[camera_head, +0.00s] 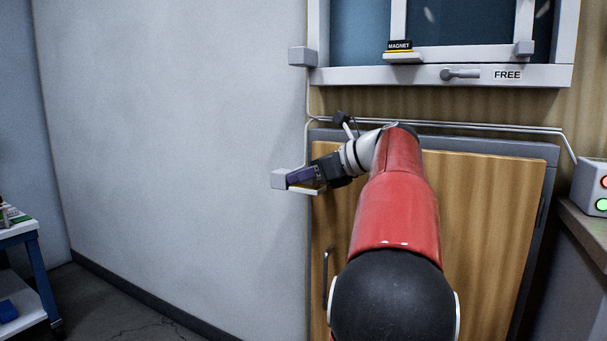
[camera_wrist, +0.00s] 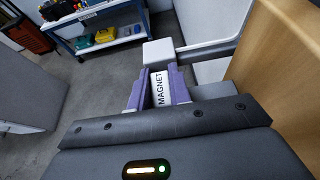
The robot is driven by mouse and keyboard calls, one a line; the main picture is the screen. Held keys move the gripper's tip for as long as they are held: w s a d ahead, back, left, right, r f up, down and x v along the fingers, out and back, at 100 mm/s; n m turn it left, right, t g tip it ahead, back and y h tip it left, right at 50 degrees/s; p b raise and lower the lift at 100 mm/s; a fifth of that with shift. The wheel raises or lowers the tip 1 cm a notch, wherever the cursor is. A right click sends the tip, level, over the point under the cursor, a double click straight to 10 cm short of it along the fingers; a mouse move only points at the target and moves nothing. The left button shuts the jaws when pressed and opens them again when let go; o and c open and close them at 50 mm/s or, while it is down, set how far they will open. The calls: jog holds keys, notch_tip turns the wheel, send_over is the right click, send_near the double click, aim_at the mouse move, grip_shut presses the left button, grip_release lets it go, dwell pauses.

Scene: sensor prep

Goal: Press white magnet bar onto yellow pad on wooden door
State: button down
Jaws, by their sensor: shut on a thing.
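My gripper (camera_head: 293,178) is at the upper left corner of the wooden door (camera_head: 455,215), beside a light grey box (camera_head: 279,180) on the wall. In the wrist view its purple fingers (camera_wrist: 160,88) are shut on the white magnet bar (camera_wrist: 158,92), whose label MAGNET faces the camera. The white box (camera_wrist: 158,52) lies just beyond the fingertips. In the head view the fingers hide the bar. A thin white ledge (camera_head: 305,192) shows just under the fingers. The yellow pad is mostly hidden; I cannot tell whether the bar touches it.
Above the door is a white-framed window (camera_head: 440,75) with a black MAGNET piece (camera_head: 400,46) on its sill and a FREE label (camera_head: 507,75). A metal conduit (camera_head: 470,127) runs above the door. A button box (camera_head: 592,187) is at right. A blue cart (camera_wrist: 105,40) stands away on the floor.

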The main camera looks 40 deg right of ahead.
jog(key=shift+d+f, duration=0.1)
jog(key=shift+f, duration=0.2)
dwell(0.4)
jog(key=c, duration=1.2)
grip_release()
jog(key=shift+r, duration=0.1)
jog(key=o, duration=0.5)
jog(key=shift+r, duration=0.15)
jog(key=shift+p, duration=0.3)
notch_tip(320, 180, up, 7)
jog(key=p, duration=0.8)
jog(key=shift+r+p, duration=0.1)
jog(key=shift+p, duration=0.25)
